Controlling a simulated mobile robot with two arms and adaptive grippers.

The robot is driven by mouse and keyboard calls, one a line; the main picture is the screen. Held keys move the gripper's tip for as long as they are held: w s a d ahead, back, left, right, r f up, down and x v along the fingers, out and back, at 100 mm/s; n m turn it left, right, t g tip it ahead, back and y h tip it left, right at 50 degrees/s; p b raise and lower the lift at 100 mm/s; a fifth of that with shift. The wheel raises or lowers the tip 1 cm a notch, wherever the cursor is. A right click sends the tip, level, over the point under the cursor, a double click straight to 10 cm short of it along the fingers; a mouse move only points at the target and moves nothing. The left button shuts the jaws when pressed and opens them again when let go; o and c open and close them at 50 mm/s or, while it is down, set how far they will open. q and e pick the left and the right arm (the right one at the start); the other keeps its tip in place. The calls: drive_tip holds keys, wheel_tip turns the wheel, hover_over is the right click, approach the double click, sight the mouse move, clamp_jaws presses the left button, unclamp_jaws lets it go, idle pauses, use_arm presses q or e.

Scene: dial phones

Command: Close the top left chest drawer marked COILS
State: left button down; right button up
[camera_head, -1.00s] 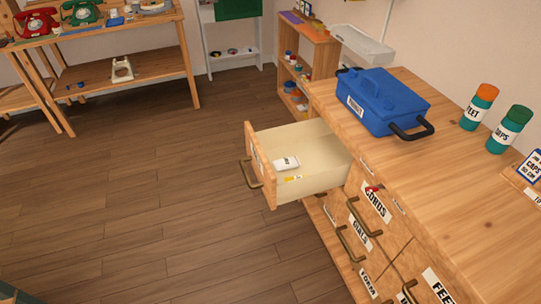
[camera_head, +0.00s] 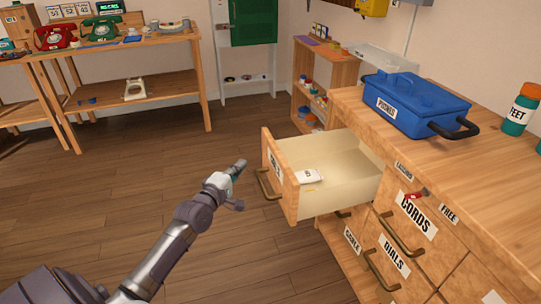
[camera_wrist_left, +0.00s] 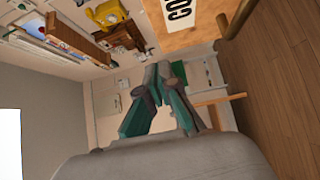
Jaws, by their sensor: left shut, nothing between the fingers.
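The top left chest drawer (camera_head: 283,180) is pulled far out of the wooden chest in the head view. Its front faces left, with a label seen at a steep angle and a bronze handle (camera_head: 267,184). In the left wrist view a label (camera_wrist_left: 180,13) starting with "CO" shows on the wooden front at the top edge. A small white labelled packet (camera_head: 309,176) lies inside the drawer. My left gripper (camera_head: 240,166) is shut and empty, to the left of the drawer front and apart from it; its fingers (camera_wrist_left: 160,78) also show closed in the wrist view. My right gripper is out of view.
The chest top (camera_head: 400,143) holds a blue toolbox (camera_head: 415,102) and a teal FEET canister (camera_head: 520,112). A red object (camera_head: 416,195) sits at the CORDS drawer. The floor (camera_head: 130,200) left of the drawer is clear. A phone table (camera_head: 110,55) stands at the back left.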

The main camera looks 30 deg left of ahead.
sight(271, 146)
use_arm(q)
drive_tip(key=w, duration=0.3)
drive_tip(key=w+b, duration=0.1)
drive_tip(key=w, duration=0.2)
drive_tip(key=w+d+b, duration=0.1)
drive_tip(key=w, duration=0.2)
drive_tip(key=shift+w+f, duration=0.1)
drive_tip(key=shift+w, duration=0.1)
drive_tip(key=shift+w+d, duration=0.45)
drive_tip(key=shift+d, duration=0.05)
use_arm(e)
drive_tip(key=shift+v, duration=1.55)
use_arm(q)
drive_tip(key=shift+w+d, duration=0.1)
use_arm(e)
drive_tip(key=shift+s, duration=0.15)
